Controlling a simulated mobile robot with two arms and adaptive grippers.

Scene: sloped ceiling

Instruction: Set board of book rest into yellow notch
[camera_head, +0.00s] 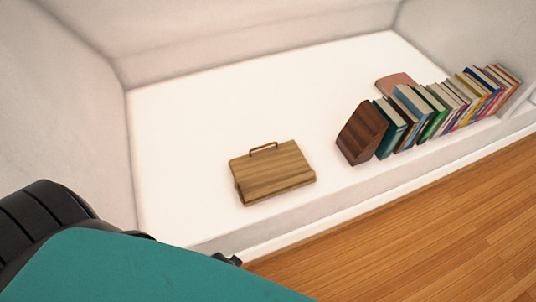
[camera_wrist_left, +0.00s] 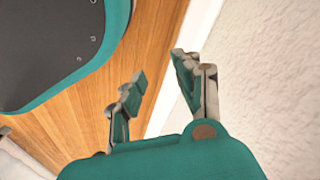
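The wooden book rest (camera_head: 272,172) sits on the white raised ledge in the head view. Its striped board lies at a low slant, with a lip along the lower edge and a thin brown wire loop (camera_head: 263,148) at the back. I cannot make out a yellow notch on it. My left gripper (camera_wrist_left: 160,85) shows in the left wrist view with its two fingers apart and nothing between them, above the floor and ledge edge. It is away from the book rest, which is not in that view. My right gripper is in neither view.
The white ledge (camera_head: 200,130) is bare around the book rest. To the right, a dark wooden bookend (camera_head: 361,133) stands beside a leaning row of several books (camera_head: 440,108). A pinkish object (camera_head: 394,83) lies behind them. Wooden floor (camera_head: 420,235) lies in front, and walls enclose the ledge.

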